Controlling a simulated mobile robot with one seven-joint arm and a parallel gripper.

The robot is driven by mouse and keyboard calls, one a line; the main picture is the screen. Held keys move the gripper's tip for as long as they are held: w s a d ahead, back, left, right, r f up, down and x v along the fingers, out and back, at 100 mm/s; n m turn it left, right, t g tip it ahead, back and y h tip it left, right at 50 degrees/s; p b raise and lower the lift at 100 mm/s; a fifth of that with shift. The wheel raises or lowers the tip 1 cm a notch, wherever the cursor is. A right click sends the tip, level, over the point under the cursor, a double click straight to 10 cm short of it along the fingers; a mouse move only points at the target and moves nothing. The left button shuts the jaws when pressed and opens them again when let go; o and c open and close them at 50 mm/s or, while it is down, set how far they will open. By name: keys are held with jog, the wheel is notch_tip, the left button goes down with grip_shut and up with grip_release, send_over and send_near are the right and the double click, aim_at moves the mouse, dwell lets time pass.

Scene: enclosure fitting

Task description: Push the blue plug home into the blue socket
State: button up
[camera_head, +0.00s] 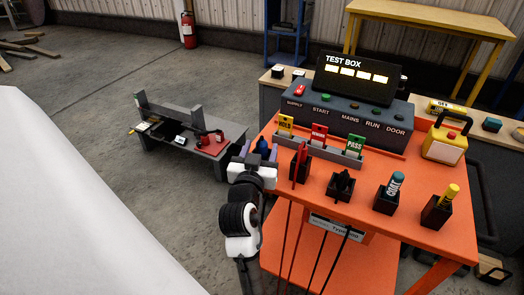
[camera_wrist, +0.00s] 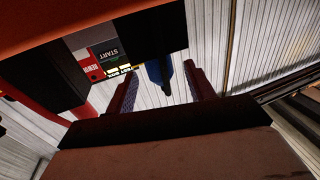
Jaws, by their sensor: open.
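A blue piece (camera_head: 262,146) shows at the end of my arm in the head view, just left of the orange table. I cannot tell whether it is the blue plug or the blue socket. My gripper (camera_head: 261,154) is around it. In the wrist view a blue tapered piece (camera_wrist: 157,73) lies between the two fingers of my gripper (camera_wrist: 160,82). The jaws are open, with a gap visible on both sides of the blue piece. No other blue plug or socket can be made out with certainty.
The orange table (camera_head: 440,220) carries the test box (camera_head: 355,112), coloured tag cards, black holders (camera_head: 385,203) and a yellow device (camera_head: 446,139). Cables hang at its front. A low grey bench (camera_head: 165,125) stands behind at left. Open floor lies left of the table.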

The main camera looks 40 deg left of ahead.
aim_at(263, 140)
jog(key=p+x, duration=0.1)
jog(key=x, duration=0.3)
jog(key=shift+w+a+r, duration=0.1)
jog(key=shift+w, duration=0.1)
jog(key=shift+c, duration=0.4)
jog(key=c, duration=1)
jog(key=shift+c, duration=0.2)
